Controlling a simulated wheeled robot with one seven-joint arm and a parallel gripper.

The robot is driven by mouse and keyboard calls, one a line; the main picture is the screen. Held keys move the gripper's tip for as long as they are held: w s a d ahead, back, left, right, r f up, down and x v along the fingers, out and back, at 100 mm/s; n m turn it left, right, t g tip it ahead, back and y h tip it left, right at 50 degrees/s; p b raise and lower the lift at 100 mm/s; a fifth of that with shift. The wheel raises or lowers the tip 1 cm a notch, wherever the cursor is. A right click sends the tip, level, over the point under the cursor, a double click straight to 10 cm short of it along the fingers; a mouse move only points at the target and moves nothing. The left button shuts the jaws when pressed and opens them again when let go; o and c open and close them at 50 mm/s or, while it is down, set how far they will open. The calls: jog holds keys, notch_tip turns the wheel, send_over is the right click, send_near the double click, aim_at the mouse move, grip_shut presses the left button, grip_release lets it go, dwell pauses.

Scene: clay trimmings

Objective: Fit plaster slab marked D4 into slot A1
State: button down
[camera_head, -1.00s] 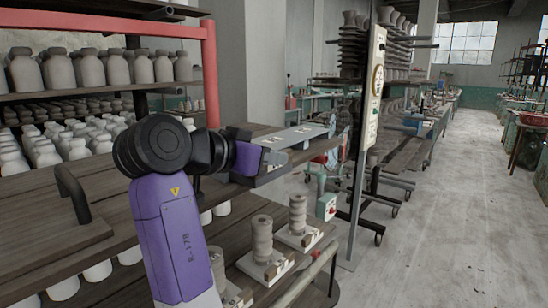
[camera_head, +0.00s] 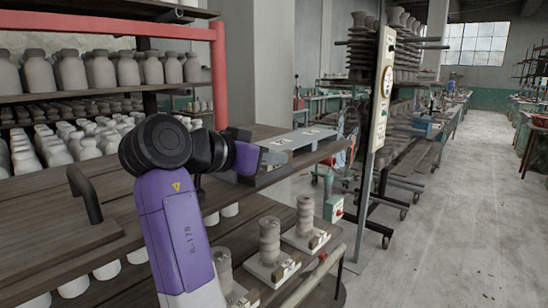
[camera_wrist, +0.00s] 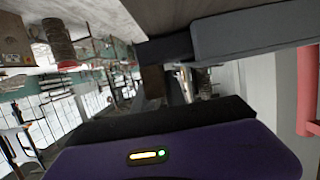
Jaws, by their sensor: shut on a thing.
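My gripper (camera_head: 266,157) is at the end of my purple arm, at the near edge of a grey rack (camera_head: 300,139) on the wooden shelf. It is shut on a small pale grey piece (camera_head: 273,158), most likely the plaster slab; its marking cannot be read. The piece is partly hidden by the gripper, and I cannot tell whether it touches the rack. The rack has small pale labels on top, too small to read, so slot A1 cannot be picked out. In the wrist view, the grey block (camera_wrist: 255,36) beyond my purple gripper body may be the rack.
On the lower shelf stand pale slabs (camera_head: 297,240) with stacked clay cylinders (camera_head: 269,240) and tags. Grey bottles (camera_head: 70,70) fill the shelves at left. A red post (camera_head: 219,80) and a pole with a cream panel (camera_head: 383,85) flank the rack. The aisle floor at right is clear.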

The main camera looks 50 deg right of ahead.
jog(key=shift+w+r, duration=0.1)
jog(key=shift+w, duration=0.65)
jog(key=c, duration=1.3)
grip_release()
jog(key=shift+w, duration=0.1)
jog(key=shift+a, duration=0.15)
jog(key=v, duration=0.7)
jog(key=shift+a+r+b, duration=0.1)
jog(key=shift+a+b, duration=0.2)
jog(key=shift+b, duration=0.1)
jog(key=shift+r, duration=0.1)
